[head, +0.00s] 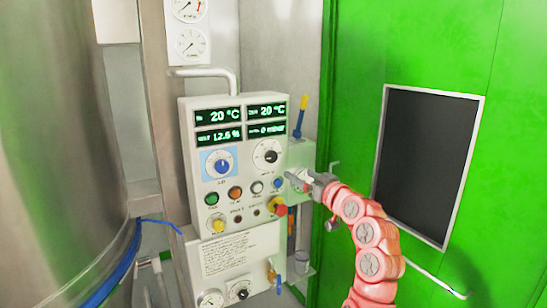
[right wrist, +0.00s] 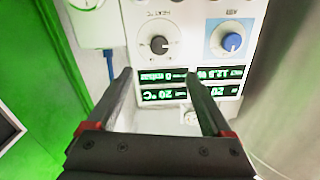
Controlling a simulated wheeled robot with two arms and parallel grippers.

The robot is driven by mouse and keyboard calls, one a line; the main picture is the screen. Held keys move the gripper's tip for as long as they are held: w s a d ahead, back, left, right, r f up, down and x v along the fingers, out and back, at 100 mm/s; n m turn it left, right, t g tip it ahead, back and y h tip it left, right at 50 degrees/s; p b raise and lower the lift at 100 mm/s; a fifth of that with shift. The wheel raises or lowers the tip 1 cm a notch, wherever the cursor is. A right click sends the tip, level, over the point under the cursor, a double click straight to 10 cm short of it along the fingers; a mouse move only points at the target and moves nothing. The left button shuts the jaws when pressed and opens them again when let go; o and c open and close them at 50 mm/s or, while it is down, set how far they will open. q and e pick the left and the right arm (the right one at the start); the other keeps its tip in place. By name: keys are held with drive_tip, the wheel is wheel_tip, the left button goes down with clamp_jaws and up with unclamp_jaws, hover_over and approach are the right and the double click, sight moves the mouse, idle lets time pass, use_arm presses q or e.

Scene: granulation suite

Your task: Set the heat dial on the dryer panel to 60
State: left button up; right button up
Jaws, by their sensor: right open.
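The dryer panel (head: 184,150) is a pale box with green-lit displays, two of them reading 20 °C. The heat dial is a black knob on a white scale (head: 267,156), at the panel's upper right below the displays. It also shows upside down in the right wrist view (right wrist: 158,45), with a heat label beside it; its exact setting is too small to read. My right gripper (head: 290,178) is just right of the panel, beside the dial. In the right wrist view its open, empty fingers (right wrist: 158,78) point toward the dial, apart from it. My left gripper is out of view.
A blue knob (head: 221,167) sits left of the heat dial. Several coloured buttons and a red knob (head: 280,210) lie below. A metal pipe (head: 215,72) rises over the panel, a steel vessel (head: 60,150) stands left, and a green door (head: 430,60) stands right.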

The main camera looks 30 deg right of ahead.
drive_tip(key=p, duration=0.4)
approach(272, 158)
drive_tip(key=w, duration=0.5)
drive_tip(key=shift+w+r, duration=0.1)
drive_tip(key=w, duration=0.3)
drive_tip(key=shift+w+a, duration=0.1)
drive_tip(key=shift+a, duration=0.1)
drive_tip(key=shift+w+d, duration=0.25)
drive_tip(key=shift+w, duration=0.25)
clamp_jaws()
drive_tip(key=shift+a, duration=0.1)
